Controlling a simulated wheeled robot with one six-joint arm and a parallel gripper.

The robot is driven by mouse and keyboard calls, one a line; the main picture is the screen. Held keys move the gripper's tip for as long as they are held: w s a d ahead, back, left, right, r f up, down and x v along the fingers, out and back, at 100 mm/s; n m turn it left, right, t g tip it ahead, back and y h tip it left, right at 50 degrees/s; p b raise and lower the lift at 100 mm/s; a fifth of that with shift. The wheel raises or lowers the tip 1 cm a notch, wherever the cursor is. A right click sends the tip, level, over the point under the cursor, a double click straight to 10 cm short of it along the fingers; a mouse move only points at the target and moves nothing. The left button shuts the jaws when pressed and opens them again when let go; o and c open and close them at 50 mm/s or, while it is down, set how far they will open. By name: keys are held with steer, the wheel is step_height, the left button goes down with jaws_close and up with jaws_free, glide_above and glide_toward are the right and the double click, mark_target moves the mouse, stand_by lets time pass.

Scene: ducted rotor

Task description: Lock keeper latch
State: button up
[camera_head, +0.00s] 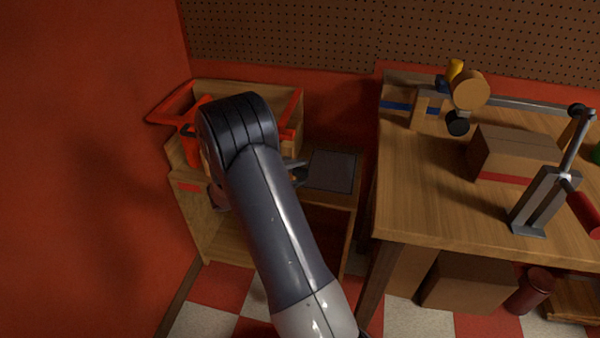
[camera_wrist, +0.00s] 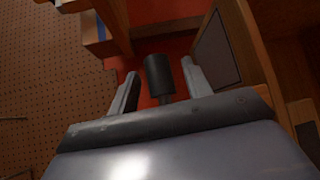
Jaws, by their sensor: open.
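My gripper (camera_wrist: 160,69) is open in the wrist view, with one finger on each side of a dark grey cylinder (camera_wrist: 158,82). Gaps show between the cylinder and both fingers. I cannot tell whether this cylinder is part of the keeper latch, and no latch is clearly visible. In the head view my arm covers the middle of a wooden cabinet. Part of my gripper (camera_head: 297,172) shows past the arm, beside a dark grey panel (camera_head: 331,171) on the cabinet. An orange-red frame (camera_head: 181,118) stands at the cabinet's left; its lower part is hidden behind my arm.
A wooden workbench (camera_head: 415,190) stands to the right, carrying a cardboard box (camera_head: 512,152), a lever press (camera_head: 545,195) and a wooden stand with a round disc (camera_head: 470,90). A red wall closes the left side, with pegboard (camera_head: 290,35) behind. Checkered floor shows below.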

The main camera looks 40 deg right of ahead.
steer(key=shift+d+f, duration=0.1)
steer(key=shift+d, duration=0.4)
jaws_close()
stand_by(0.3)
